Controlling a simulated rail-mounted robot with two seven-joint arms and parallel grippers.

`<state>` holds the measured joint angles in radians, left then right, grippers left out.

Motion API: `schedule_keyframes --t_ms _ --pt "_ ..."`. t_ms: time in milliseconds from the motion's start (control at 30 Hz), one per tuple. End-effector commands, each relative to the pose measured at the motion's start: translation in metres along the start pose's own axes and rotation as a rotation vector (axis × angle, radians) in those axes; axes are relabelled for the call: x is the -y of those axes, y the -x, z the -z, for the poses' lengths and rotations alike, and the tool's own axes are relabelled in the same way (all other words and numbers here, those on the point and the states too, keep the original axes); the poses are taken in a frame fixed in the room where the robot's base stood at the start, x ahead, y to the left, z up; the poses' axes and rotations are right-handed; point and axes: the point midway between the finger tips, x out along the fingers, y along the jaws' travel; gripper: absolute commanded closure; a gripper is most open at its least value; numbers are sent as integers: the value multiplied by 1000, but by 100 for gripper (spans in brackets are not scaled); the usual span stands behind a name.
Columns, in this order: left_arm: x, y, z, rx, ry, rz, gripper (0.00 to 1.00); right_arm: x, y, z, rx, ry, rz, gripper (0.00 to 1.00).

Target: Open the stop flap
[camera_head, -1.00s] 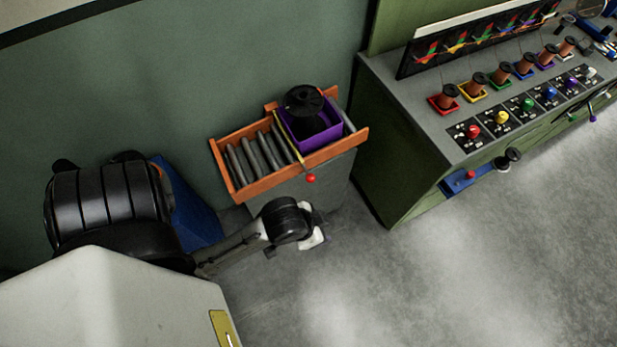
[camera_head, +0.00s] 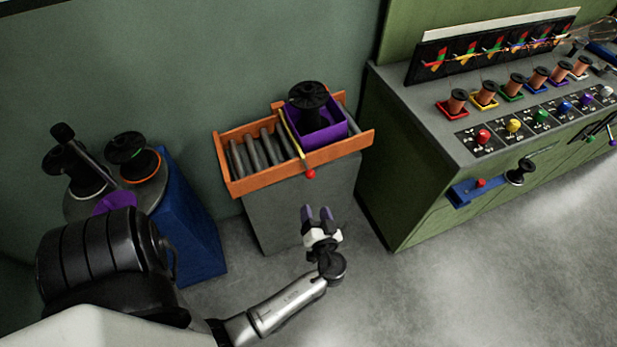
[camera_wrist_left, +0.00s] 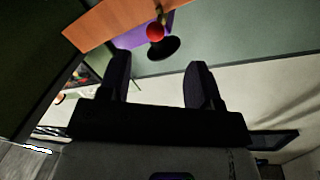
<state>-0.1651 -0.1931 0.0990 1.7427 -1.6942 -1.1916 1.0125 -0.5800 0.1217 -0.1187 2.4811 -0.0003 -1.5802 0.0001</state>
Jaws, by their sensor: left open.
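The stop flap is a thin yellow bar (camera_head: 293,137) lying across the orange roller tray (camera_head: 262,182), with a red knob (camera_head: 310,174) at its near end. The knob also shows in the left wrist view (camera_wrist_left: 155,32), above and between my fingers. A purple bin (camera_head: 335,131) holding a black spool (camera_head: 308,97) sits on the tray just right of the bar. My left gripper (camera_head: 318,213) is open and empty, in front of and below the knob, apart from it. It shows in the left wrist view (camera_wrist_left: 158,85) too. My right gripper is not in view.
A grey pedestal (camera_head: 290,211) carries the tray. A blue stand (camera_head: 190,235) with spools is at the left. A green workbench (camera_head: 400,170) with small spools, coloured knobs and a blue bracket (camera_head: 478,190) is at the right. Floor between is clear.

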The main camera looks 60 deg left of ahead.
Motion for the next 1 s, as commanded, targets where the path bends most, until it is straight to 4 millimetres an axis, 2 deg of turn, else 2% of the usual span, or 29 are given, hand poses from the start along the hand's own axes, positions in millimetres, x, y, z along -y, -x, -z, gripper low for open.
schedule_keyframes --t_ms 67,200,367,467,1000 --pt "1 0 10 -57 105 -1 42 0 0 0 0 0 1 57" --pt "-2 0 13 -72 262 -28 42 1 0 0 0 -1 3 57" --pt "-2 -2 13 -70 346 -32 42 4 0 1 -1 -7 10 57" --pt "-3 -10 14 -71 361 -33 42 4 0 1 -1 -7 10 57" --pt "-4 -104 21 -70 359 -31 42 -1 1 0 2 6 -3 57"
